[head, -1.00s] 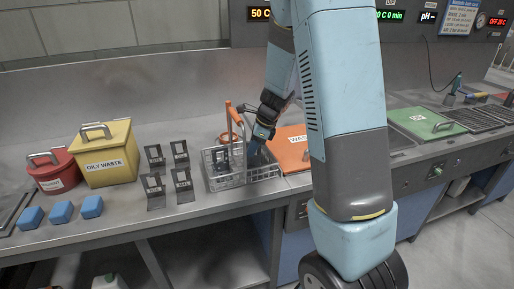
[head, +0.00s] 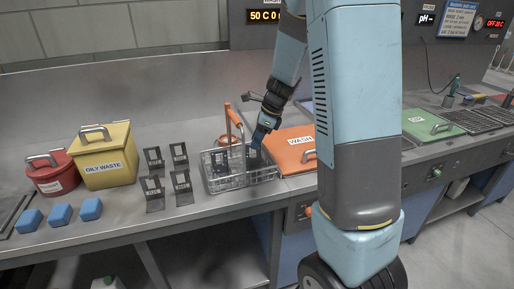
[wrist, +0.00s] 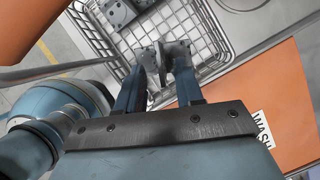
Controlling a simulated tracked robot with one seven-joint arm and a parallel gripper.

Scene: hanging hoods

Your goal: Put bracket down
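A wire basket (head: 235,183) stands on the bench. A dark metal bracket (head: 220,162) is in its left part and also shows at the top of the wrist view (wrist: 120,12). A second bracket (head: 253,157) is in the right part, just below my gripper (head: 259,142). In the wrist view, the blue fingers of my gripper (wrist: 164,68) reach over the basket (wrist: 205,28), a gap between them. Grey metal shows at the fingertips; I cannot tell whether it is bracket or finger pads, or whether the fingers touch the bracket.
Several dark brackets (head: 181,182) stand left of the basket. The basket's orange handle (head: 233,118) rises beside my gripper. An orange WASH lid (head: 292,150) lies to the right. A yellow OILY WASTE bin (head: 108,160), red bin (head: 55,175) and blue blocks (head: 61,214) are farther left.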

